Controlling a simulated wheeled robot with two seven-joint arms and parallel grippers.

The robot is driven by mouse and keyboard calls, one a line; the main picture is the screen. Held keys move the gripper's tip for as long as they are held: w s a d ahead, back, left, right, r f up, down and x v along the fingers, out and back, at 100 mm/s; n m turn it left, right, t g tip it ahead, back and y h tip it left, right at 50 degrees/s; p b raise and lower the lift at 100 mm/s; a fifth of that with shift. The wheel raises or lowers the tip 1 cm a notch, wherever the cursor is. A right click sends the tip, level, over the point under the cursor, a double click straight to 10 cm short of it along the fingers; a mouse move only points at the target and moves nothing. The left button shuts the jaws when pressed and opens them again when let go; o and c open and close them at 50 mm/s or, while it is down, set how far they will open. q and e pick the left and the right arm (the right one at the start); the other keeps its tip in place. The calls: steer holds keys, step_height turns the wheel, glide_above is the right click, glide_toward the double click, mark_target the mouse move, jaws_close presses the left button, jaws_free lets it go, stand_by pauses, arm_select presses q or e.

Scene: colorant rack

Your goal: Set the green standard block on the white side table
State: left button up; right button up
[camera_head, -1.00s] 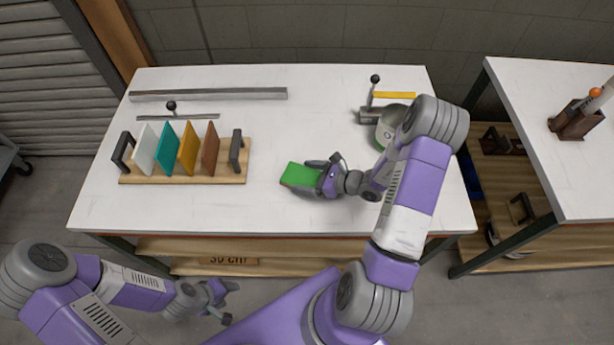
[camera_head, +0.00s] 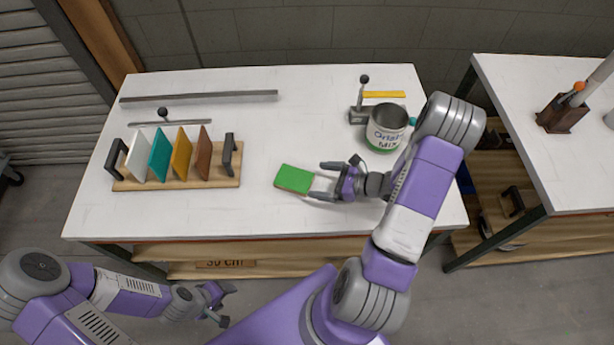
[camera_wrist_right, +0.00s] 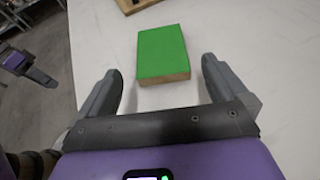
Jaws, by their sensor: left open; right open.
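The green standard block (camera_head: 295,179) lies flat on the white table (camera_head: 250,215), near its front edge, green face up with a wood-coloured side. My right gripper (camera_head: 322,181) is open and empty just to the right of the block, its fingers pointing at it. In the right wrist view the block (camera_wrist_right: 163,53) lies just beyond the open fingertips (camera_wrist_right: 160,85), clear of both. My left gripper (camera_head: 222,303) is open and empty in front of the table, below its front edge.
A wooden rack (camera_head: 180,184) with several coloured panels stands at left. A grey bar (camera_head: 200,97) lies at the back. A mix can (camera_head: 387,130) and a lever tool (camera_head: 360,112) stand back right. Another white table (camera_head: 560,150) is at far right, holding a dark pen holder (camera_head: 562,117).

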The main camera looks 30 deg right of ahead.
steer(key=v, duration=0.4)
steer(key=shift+s+d+r, duration=0.1)
steer(key=shift+s, duration=0.05)
stand_by(0.4)
